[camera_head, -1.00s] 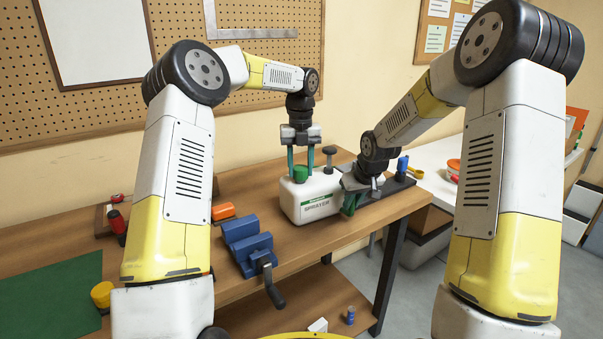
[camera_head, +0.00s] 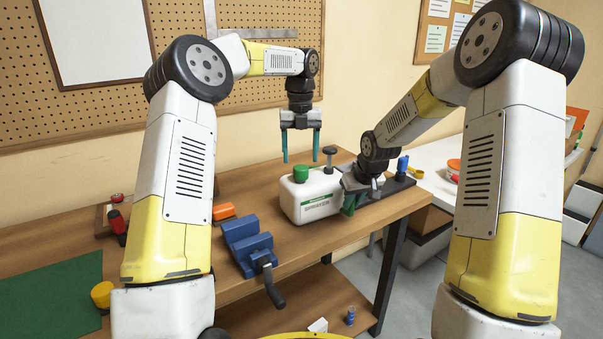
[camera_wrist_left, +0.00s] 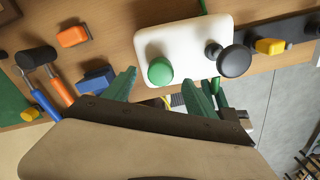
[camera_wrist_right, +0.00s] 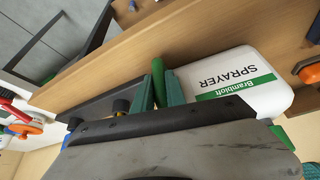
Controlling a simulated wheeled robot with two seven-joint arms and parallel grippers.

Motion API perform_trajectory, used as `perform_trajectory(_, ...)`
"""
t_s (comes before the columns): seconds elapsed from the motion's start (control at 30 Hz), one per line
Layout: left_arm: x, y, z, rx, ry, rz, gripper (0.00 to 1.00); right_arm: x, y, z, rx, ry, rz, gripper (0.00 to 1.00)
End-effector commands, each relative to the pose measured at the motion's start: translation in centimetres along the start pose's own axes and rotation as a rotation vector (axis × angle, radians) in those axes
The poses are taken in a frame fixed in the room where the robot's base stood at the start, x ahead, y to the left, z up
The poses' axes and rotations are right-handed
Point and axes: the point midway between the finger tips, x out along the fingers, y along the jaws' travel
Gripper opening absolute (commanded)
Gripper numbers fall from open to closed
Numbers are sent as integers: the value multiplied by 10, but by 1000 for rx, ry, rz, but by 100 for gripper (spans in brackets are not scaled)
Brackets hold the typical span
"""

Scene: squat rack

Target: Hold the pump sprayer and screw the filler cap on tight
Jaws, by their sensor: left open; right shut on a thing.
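The white pump sprayer (camera_head: 312,198) stands upright on the wooden bench, its green-striped label facing me. The green filler cap (camera_head: 300,173) sits on its top; it also shows in the left wrist view (camera_wrist_left: 159,70). How tight the cap is I cannot tell. The black pump knob (camera_head: 329,151) stands beside it. My left gripper (camera_head: 300,158) is open and empty, above the cap and apart from it. My right gripper (camera_head: 350,204) is low at the sprayer's right side, shut on a green rod-like grip (camera_wrist_right: 158,78) beside the bottle. The grip's attachment is hidden.
A blue vise (camera_head: 248,247) is at the bench's front edge, left of the sprayer. An orange block (camera_head: 223,211) lies behind it. A dark tool holder (camera_head: 396,184) is right of my right gripper. The wall pegboard is behind.

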Motion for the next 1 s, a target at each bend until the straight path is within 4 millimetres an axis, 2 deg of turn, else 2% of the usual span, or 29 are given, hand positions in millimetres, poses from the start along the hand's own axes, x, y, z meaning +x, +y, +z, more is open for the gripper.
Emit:
perform_trajectory(0.17, -13, 0, 0, -1, 0, 0, 65, 0, 0, 0, 1, 0, 0, 0)
perform_trajectory(0.43, -14, 0, 0, 0, 0, 0, 65, 0, 0, 0, 1, 0, 0, 0)
perform_trajectory(0.47, -14, 0, 0, 0, 0, 0, 65, 0, 0, 0, 1, 0, 0, 22)
perform_trajectory(0.57, -14, 0, 0, 0, 0, 0, 65, 0, 0, 0, 1, 0, 0, 42)
perform_trajectory(0.77, -14, 0, 0, 0, 0, 0, 65, 0, 0, 0, 0, 0, 0, 42)
perform_trajectory(0.8, -14, 0, 0, 0, 0, 0, 65, 0, 0, 0, 0, 0, 0, 44)
perform_trajectory(0.9, -14, 0, 0, 0, 0, 0, 65, 0, 0, 0, 0, 0, 0, 60)
perform_trajectory(1.0, -14, 0, 0, 0, 0, 0, 65, 0, 0, 0, 0, 0, 0, 60)
